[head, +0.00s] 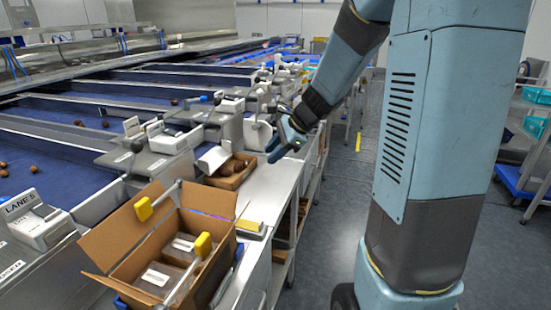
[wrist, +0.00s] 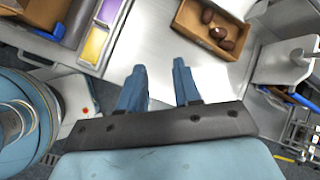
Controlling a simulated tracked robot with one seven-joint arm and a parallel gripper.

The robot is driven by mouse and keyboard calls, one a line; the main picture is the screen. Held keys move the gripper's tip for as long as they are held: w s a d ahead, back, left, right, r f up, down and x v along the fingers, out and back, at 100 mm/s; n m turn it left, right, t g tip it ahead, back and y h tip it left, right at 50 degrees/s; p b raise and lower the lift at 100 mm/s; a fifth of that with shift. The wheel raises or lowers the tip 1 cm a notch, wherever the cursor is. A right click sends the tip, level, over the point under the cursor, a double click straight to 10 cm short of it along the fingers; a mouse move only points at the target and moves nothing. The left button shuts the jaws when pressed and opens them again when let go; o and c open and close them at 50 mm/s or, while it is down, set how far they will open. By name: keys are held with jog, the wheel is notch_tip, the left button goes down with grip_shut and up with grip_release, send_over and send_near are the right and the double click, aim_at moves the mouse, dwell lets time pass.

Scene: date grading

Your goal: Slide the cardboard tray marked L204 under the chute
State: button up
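A small open cardboard tray (head: 238,181) holding brown dates sits on the steel bench below the grey-white chute (head: 214,158) in the head view. I cannot read any mark on it. In the wrist view the tray (wrist: 200,42) is at the top, with several dates inside. My gripper (head: 281,142) is above the bench, to the right of the tray and apart from it. In the wrist view its two blue fingers (wrist: 159,66) are spread with nothing between them. A grey-white chute-like part (wrist: 283,62) shows at the right of the wrist view.
A large open cardboard box (head: 115,237) with packs inside and yellow-ended handles stands on the near bench. Sorting lanes (head: 60,165) with blue beds lie at left. Bare steel bench (head: 268,187) lies in front of the tray. A blue trolley (head: 522,186) stands at right.

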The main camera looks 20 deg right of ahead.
jog(key=s+d+r+n+h, duration=0.1)
jog(key=s+r+n+h, duration=0.1)
jog(key=s+n, duration=0.4)
jog(key=s+r+n+t+h, duration=0.1)
jog(key=s+r+n, duration=0.4)
jog(key=s, duration=0.5)
jog(key=s+d+r+n+h, duration=0.1)
jog(key=s+r+n+h, duration=0.2)
jog(key=s+n, duration=0.3)
jog(key=shift+s+d+r+n, duration=0.4)
jog(key=shift+s+r, duration=0.2)
jog(key=shift+s, duration=0.8)
